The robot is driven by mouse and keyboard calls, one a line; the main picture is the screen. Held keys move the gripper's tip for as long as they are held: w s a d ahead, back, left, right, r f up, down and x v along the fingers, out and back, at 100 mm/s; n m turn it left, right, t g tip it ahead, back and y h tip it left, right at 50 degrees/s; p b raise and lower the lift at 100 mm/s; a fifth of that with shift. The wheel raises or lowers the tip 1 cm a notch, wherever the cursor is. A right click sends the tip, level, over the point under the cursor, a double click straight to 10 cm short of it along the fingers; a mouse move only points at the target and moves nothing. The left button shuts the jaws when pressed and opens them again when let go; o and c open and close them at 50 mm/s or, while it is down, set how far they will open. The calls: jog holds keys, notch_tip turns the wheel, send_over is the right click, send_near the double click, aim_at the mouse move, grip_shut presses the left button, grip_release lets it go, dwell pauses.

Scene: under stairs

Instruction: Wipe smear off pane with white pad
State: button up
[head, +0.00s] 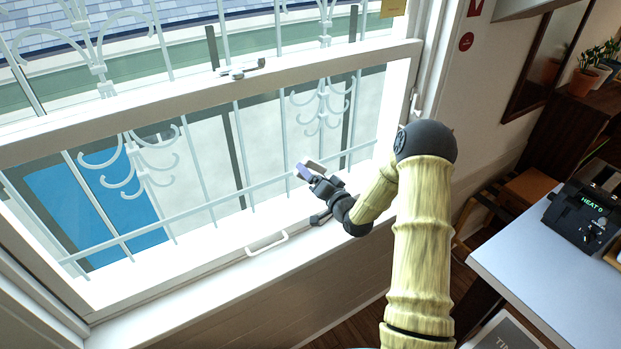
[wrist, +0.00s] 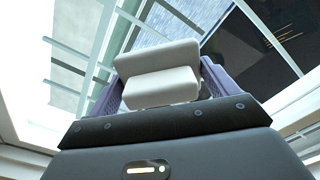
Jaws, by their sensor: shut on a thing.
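The white pad (head: 314,164) is held at the end of my arm in front of the lower window pane (head: 203,150). My gripper (head: 306,173) is shut on it. In the wrist view the pad (wrist: 157,56) sits between the two purple fingers of my gripper (wrist: 160,88), with its broad face outward. I cannot tell whether the pad touches the glass. I cannot make out a smear on the pane in either view; white bars and a bright exterior show through the glass.
A white handle (head: 267,243) stands on the window's bottom rail, and a latch (head: 240,69) sits on the middle rail. A yellow note (head: 393,8) hangs at the top. A table (head: 535,262) with a black device (head: 583,216) stands at right.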

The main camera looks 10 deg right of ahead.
aim_at(301, 178)
jog(key=shift+w+b, duration=0.15)
jog(key=shift+b, duration=0.15)
jog(key=shift+a, duration=0.2)
jog(key=shift+s+a+b, duration=0.25)
jog(key=shift+s+a, duration=0.1)
jog(key=shift+a, duration=0.55)
jog(key=shift+s+a+b, duration=0.2)
jog(key=shift+s+a, duration=0.15)
jog(key=shift+a, duration=0.5)
jog(key=shift+s, duration=0.1)
jog(key=shift+b+v, duration=0.65)
jog(key=shift+v, duration=2.3)
jog(key=v, duration=0.3)
jog(key=shift+r+b, duration=0.1)
jog(key=shift+b, duration=0.2)
